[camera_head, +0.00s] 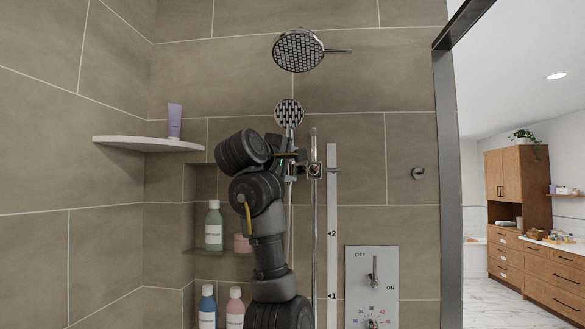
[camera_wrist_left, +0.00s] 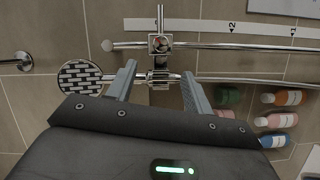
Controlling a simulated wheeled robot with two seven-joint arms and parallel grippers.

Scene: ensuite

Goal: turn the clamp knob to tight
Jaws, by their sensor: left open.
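The chrome slider clamp (camera_head: 315,170) sits on the vertical shower rail (camera_head: 314,240), just right of my left arm. In the left wrist view the clamp (camera_wrist_left: 158,44) is on the rail, just beyond my fingertips. A chrome holder part (camera_wrist_left: 158,76) shows between the fingers. I cannot tell which piece is the knob or how it is turned. My left gripper (camera_wrist_left: 157,72) is open, with its fingers apart on either side of that part; contact cannot be told. In the head view its fingers are mostly hidden by my arm. My right gripper is not in view.
The hand shower (camera_head: 289,113) is beside the clamp; a larger shower head (camera_head: 298,50) hangs above. A scale strip (camera_head: 332,230) runs beside the rail. A control panel (camera_head: 371,285) is lower right. A corner shelf (camera_head: 148,144) and bottles (camera_head: 214,228) stand left.

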